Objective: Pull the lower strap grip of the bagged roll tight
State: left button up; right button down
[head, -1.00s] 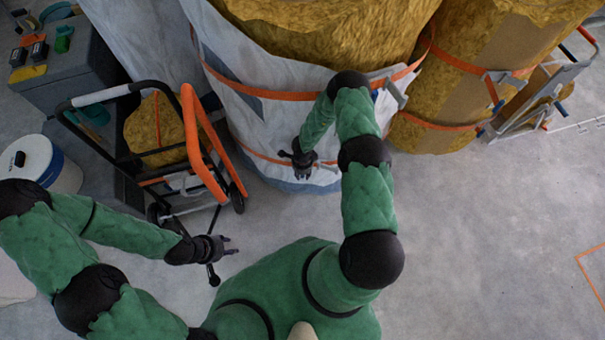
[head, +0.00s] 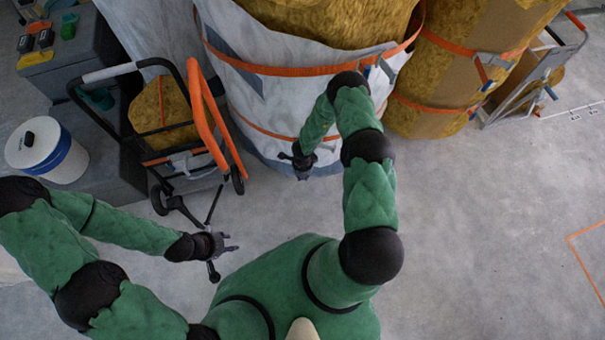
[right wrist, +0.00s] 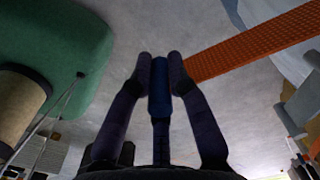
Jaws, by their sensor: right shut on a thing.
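The bagged roll (head: 285,98) is a yellow roll in a white wrap, standing ahead of me. An orange upper strap (head: 300,70) and a thinner lower strap (head: 265,130) run around it. My right gripper (head: 303,170) is low at the roll's front, near its bottom edge. In the right wrist view it (right wrist: 160,75) is shut on a blue strap grip (right wrist: 159,90). The orange strap (right wrist: 250,45) runs from behind the fingers to the upper right. My left gripper (head: 232,242) is open and empty over the floor at lower left, away from the roll.
A black and orange trolley (head: 205,115) with a small yellow roll stands left of the bagged roll. A white bucket (head: 45,150) and grey case (head: 75,60) are further left. More strapped rolls (head: 440,80) and a hand truck (head: 530,75) stand right.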

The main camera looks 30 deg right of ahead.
jog(key=shift+s+a+f, duration=0.15)
jog(key=shift+s+a, duration=0.15)
jog(key=shift+s, duration=0.2)
jog(key=c, duration=1.2)
grip_release()
jog(key=shift+w, duration=0.1)
jog(key=shift+w+d, duration=0.1)
jog(key=shift+d, duration=0.05)
notch_tip(320, 180, up, 12)
jog(key=shift+r, duration=0.1)
jog(key=s+a+r+n+y, duration=0.1)
jog(key=s+a+n, duration=0.4)
jog(key=n, duration=0.2)
jog(key=s+a+r+n+y, duration=0.1)
jog(key=s+a+r+n, duration=0.1)
jog(key=s+a+n, duration=0.3)
jog(key=s+a+r+n+y, duration=0.2)
jog(key=s+a+n, duration=0.3)
jog(key=a+n, duration=0.2)
jog(key=shift+a+r+n, duration=0.1)
jog(key=shift+r+n, duration=0.15)
jog(key=shift+n, duration=0.55)
